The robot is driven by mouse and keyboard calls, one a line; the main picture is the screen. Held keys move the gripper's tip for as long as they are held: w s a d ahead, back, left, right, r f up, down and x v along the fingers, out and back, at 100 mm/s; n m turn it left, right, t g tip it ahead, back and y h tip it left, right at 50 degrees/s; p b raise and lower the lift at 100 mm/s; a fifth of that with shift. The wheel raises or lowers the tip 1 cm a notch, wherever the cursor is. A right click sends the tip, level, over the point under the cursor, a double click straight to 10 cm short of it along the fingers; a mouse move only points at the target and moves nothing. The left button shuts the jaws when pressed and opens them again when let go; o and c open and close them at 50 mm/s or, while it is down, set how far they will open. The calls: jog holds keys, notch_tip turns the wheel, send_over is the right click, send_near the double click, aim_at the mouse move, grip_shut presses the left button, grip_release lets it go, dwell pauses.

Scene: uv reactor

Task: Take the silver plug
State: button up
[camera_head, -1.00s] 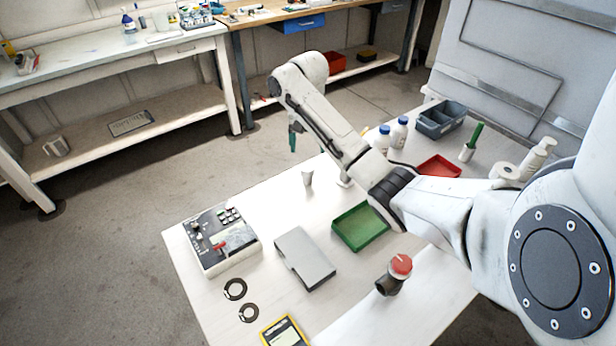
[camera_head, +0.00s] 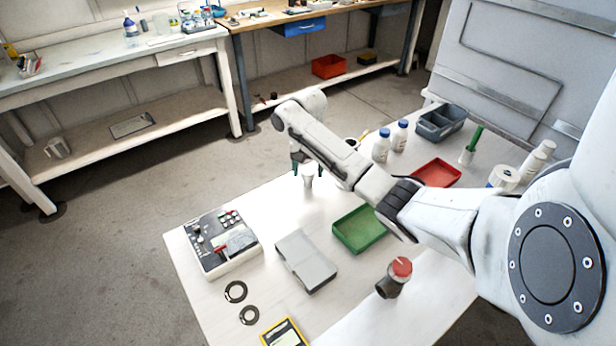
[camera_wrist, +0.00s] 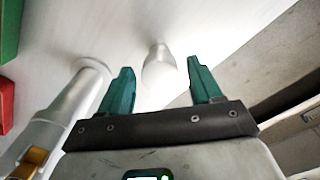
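The silver plug (camera_head: 308,182) is a small pale tapered piece standing on the white table. In the wrist view the plug (camera_wrist: 158,68) shows between and beyond the two green fingers. My gripper (camera_head: 308,168) is open, pointing down over the plug, with a finger on each side of it. In the wrist view my gripper (camera_wrist: 160,82) shows a clear gap on both sides of the plug, so it does not appear to touch it. A larger silver cylinder with a flanged foot (camera_wrist: 75,100) stands left of the fingers. My arm hides most of it in the head view.
A green tray (camera_head: 360,231), a grey box (camera_head: 306,262) and a control box (camera_head: 213,243) lie nearer on the table. Bottles (camera_head: 382,146) and a red tray (camera_head: 437,173) lie behind my arm.

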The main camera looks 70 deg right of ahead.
jog(key=c, duration=0.9)
jog(key=shift+r, duration=0.1)
jog(key=shift+c, duration=0.2)
